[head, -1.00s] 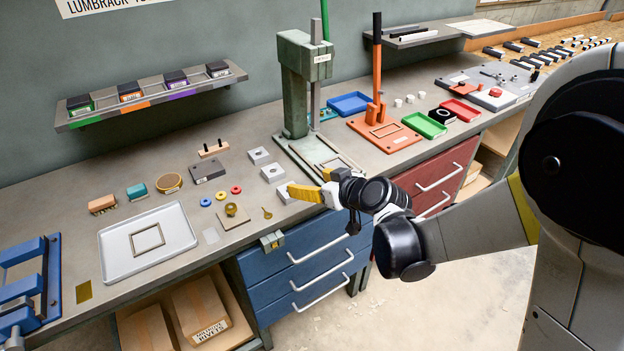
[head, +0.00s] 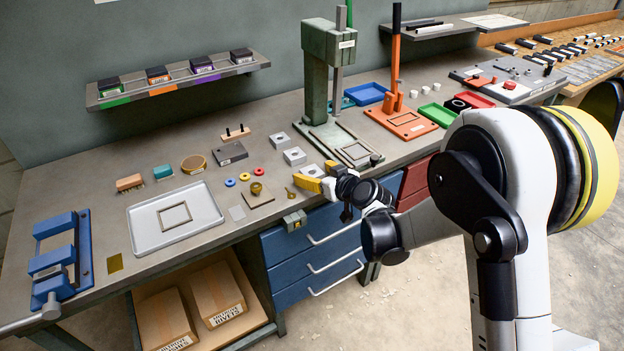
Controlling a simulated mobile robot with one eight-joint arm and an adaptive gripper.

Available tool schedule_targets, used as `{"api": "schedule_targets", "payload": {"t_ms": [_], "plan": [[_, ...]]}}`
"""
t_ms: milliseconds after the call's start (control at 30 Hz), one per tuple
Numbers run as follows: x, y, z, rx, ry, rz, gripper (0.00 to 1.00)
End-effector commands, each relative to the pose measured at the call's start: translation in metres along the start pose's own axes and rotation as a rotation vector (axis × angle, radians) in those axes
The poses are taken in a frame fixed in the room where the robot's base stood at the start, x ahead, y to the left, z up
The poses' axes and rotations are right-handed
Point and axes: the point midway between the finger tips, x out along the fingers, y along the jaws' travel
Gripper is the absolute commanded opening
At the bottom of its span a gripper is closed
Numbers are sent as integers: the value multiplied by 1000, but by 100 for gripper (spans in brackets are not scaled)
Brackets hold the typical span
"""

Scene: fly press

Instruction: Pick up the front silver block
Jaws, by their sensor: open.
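Three small silver blocks, each with a dark spot on top, stand in a slanting row on the grey bench. The front silver block (head: 311,170) is closest to the bench's front edge. The middle block (head: 294,156) and the back block (head: 277,138) are behind it to the left. My gripper (head: 313,174) has yellow fingers and is open at the front block, one finger on the block's near left side and the other at its right. The fingers partly cover the block. I cannot tell whether they touch it or how high they are.
A green press (head: 325,85) stands just behind and right of the block. A dark grey block (head: 230,153) and a white tray (head: 143,232) are farther left.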

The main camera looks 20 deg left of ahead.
Motion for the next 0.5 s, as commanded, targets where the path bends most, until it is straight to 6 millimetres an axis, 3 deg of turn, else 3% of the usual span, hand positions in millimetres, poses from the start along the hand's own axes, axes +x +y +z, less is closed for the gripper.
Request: {"api": "schedule_targets", "payload": {"t_ms": [100,367,500], "plan": [[13,-1,1,0,1,0,74],[14,0,-1,0,0,0,72],[14,0,-1,0,0,0,29]]}}
